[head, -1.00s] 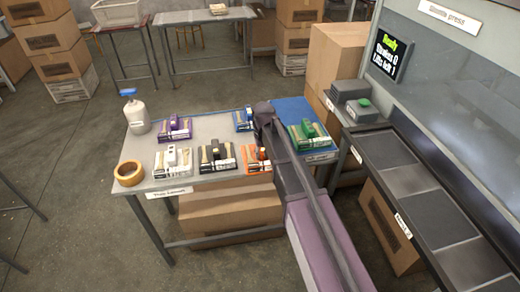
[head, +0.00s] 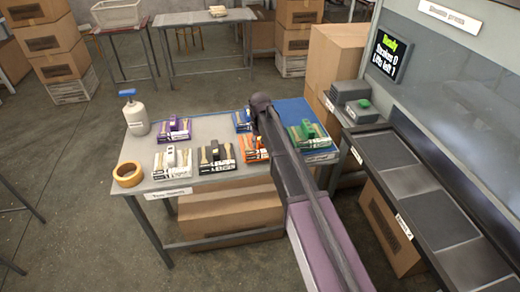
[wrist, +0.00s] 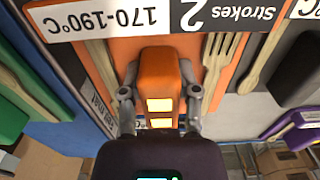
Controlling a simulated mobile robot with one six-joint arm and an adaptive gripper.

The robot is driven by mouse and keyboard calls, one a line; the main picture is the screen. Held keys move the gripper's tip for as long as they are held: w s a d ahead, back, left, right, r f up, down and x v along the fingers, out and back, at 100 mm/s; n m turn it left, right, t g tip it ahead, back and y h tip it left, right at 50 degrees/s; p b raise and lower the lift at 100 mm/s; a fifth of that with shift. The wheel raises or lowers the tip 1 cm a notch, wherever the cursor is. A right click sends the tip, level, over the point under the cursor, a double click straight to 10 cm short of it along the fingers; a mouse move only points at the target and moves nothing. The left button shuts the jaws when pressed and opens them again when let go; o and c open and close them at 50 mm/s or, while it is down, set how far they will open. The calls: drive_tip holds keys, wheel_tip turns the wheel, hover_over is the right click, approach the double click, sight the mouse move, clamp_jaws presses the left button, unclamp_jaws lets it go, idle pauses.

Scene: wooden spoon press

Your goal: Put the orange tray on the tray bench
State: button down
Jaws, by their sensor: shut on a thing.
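The orange tray (head: 252,153) is at the table with the other trays, partly hidden behind my arm in the head view. In the wrist view, the orange tray (wrist: 120,52) fills the middle, with wooden utensils and a label reading "2 Strokes" and "170-190°C". My gripper (wrist: 160,95) has its fingers on both sides of the tray's orange handle and is shut on it. I cannot tell whether the tray's underside touches the table. The tray bench (head: 205,133) is the grey-topped table; the label on its front edge is too blurred to read surely.
Black (head: 217,158), white (head: 172,162), purple (head: 173,130) and blue (head: 242,121) trays stand close around on the bench. A green tray (head: 308,136) sits on a blue area at right. Tape (head: 128,174) and a bottle (head: 136,117) stand left. The press (head: 455,90) is at right.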

sight(259, 148)
drive_tip(key=shift+w+a+f, duration=0.1)
drive_tip(key=shift+w+f, duration=0.15)
drive_tip(key=shift+w, duration=0.15)
drive_tip(key=shift+f+b, duration=1.55)
drive_tip(key=shift+b, duration=0.25)
drive_tip(key=shift+f, duration=0.1)
drive_tip(key=shift+c, duration=1.6)
unclamp_jaws()
drive_tip(key=shift+s, duration=0.1)
wheel_tip(259, 148, up, 12)
drive_tip(key=p, duration=1.2)
